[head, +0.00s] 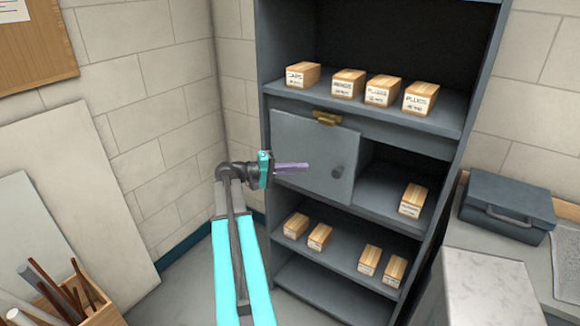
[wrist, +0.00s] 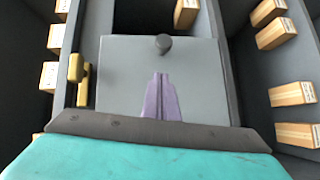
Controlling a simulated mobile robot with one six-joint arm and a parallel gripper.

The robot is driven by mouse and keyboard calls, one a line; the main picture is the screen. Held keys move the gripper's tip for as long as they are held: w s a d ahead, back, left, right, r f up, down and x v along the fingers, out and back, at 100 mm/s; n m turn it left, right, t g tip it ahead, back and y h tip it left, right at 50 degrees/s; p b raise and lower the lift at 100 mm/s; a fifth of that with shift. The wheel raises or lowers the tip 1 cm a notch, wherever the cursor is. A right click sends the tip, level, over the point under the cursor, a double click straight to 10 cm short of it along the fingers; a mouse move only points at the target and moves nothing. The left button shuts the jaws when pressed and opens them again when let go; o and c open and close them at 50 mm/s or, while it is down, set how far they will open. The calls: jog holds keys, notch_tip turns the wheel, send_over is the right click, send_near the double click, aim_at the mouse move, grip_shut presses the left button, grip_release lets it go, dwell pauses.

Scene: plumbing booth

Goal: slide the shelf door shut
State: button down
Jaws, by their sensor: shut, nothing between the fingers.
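The shelf door (head: 312,150) is a grey panel with a dark round knob (head: 338,172) near its right edge. It covers the left part of the middle compartment, and the right part is open. In the wrist view the door (wrist: 210,75) fills the centre, with the knob (wrist: 163,43) beyond my fingertips. My gripper (head: 305,168) is shut and empty, its purple fingers pointing right in front of the door, left of the knob. I cannot tell whether the fingers touch the door. A brass latch piece (head: 327,118) sits at the door's top edge.
A small box (head: 412,200) stands in the open right part of the compartment. Several boxes line the shelf above (head: 370,110) and the shelf below. A dark toolbox (head: 508,207) rests on the counter at right. A wooden bin (head: 100,312) with rods stands at lower left.

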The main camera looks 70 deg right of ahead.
jog(key=s+d+f+p, duration=0.1)
jog(key=s+d+p, duration=0.1)
jog(key=s, duration=0.5)
jog(key=shift+s+p, duration=0.25)
jog(key=shift+p, duration=0.45)
jog(key=shift+a+f, duration=0.1)
